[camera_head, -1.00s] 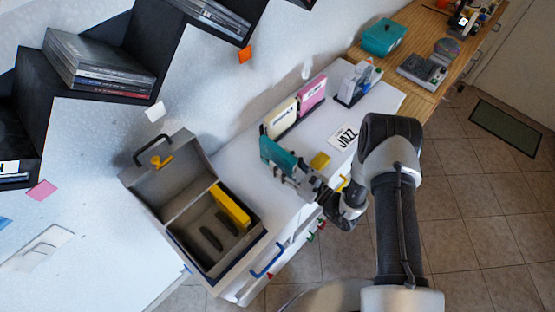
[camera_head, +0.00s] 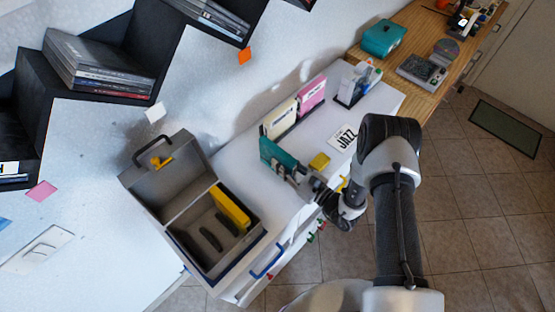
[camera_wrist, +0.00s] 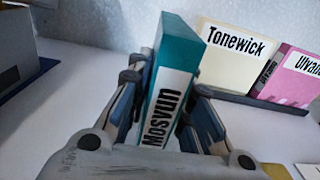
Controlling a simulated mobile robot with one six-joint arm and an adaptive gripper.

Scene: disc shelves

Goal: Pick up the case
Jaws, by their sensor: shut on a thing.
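The teal case (camera_head: 272,154) stands upright, with a white label reading "Mosvun" in the wrist view (camera_wrist: 170,95). My gripper (camera_head: 290,170) is shut on it, with one finger on each side of the case, as the wrist view (camera_wrist: 162,120) shows. The case is over the white cabinet top. I cannot tell whether its lower edge touches the surface, since my gripper hides it.
A cream case (camera_head: 280,120) and a pink case (camera_head: 311,95) stand in a dark rack behind. An open grey box (camera_head: 181,217) with a yellow case (camera_head: 231,208) inside stands to the left. A "JAZZ" card (camera_head: 344,137) and yellow block (camera_head: 319,161) lie to the right.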

